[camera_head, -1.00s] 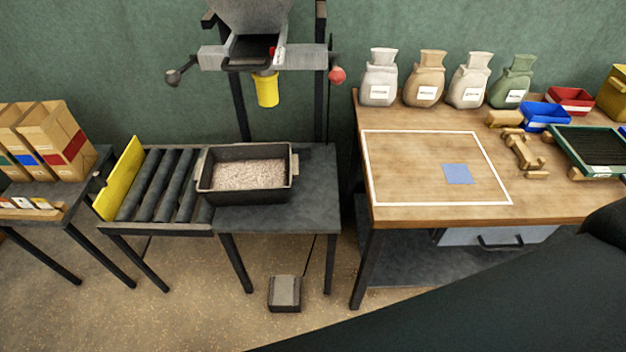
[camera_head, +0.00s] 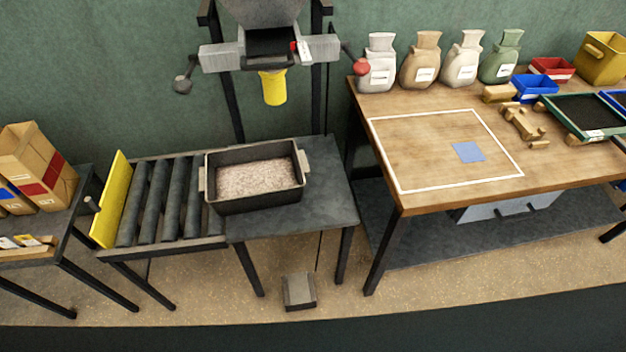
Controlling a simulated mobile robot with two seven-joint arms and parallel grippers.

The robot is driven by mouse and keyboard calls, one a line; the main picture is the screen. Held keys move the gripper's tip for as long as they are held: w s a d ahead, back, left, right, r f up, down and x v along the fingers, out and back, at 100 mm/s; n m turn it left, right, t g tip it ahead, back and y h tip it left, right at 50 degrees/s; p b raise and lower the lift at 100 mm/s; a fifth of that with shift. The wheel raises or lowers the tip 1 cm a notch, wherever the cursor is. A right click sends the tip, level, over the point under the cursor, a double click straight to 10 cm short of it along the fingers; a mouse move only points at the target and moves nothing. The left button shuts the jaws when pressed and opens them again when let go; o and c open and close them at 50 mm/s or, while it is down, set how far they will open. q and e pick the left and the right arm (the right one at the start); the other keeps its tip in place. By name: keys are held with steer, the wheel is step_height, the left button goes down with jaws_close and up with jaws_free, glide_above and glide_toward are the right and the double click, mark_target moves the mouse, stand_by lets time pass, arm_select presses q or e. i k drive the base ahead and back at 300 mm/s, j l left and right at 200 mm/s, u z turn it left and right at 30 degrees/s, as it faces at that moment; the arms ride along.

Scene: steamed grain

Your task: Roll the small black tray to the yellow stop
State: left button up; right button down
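The small black tray (camera_head: 262,201) holds pale grain and stands on the dark table, under the machine's yellow spout (camera_head: 272,88). Its left end is at the right end of the rollers (camera_head: 160,200). It has a light handle at each end. The yellow stop (camera_head: 111,203) is an upright plate at the left end of the rollers, and bare rollers lie between it and the tray. Neither of my grippers is in view.
A side table with paper bags (camera_head: 38,165) stands at the left. A wooden bench (camera_head: 430,150) with sacks and bins stands at the right. A grey pedal (camera_head: 299,290) is on the floor below the tray's table.

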mark_target(260, 176)
steer(key=j+z, duration=0.35)
steer(key=j, duration=0.45)
steer(key=i+j, duration=0.35)
steer(key=i, duration=0.15)
